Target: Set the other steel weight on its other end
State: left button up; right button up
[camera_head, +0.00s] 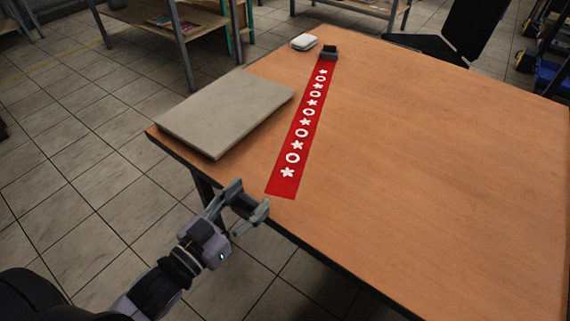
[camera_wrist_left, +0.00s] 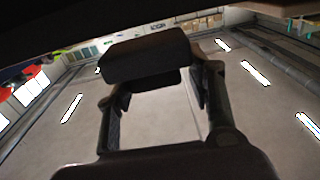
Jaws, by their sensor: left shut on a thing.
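A red strip (camera_head: 297,145) with white stars and rings lies flat along the left part of the wooden table (camera_head: 430,150). A dark steel weight (camera_head: 329,52) sits on its far end. The strip's near end bears nothing. My left gripper (camera_head: 248,200) is at the table's near left edge, just short of that near end. It is shut on a dark block, which I take for the other steel weight (camera_wrist_left: 147,57). In the head view the block is hard to tell from the dark table edge. My right gripper is not in view.
A flat grey board (camera_head: 225,110) lies on the table left of the strip. A small white case (camera_head: 304,42) lies at the far left corner. The table right of the strip is clear. A black chair (camera_head: 470,35) stands behind the table.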

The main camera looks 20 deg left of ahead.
pick_arm(q)
send_over(284, 176)
jog(key=shift+r, duration=0.1)
jog(key=shift+w+f, duration=0.1)
jog(key=shift+f, duration=0.2)
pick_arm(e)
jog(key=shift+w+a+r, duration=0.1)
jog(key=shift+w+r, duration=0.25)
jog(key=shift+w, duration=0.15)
pick_arm(q)
jog(key=shift+f, duration=0.15)
jog(key=shift+f, duration=0.15)
jog(key=o, duration=1.1)
jog(key=shift+f, duration=0.15)
jog(key=o, duration=0.5)
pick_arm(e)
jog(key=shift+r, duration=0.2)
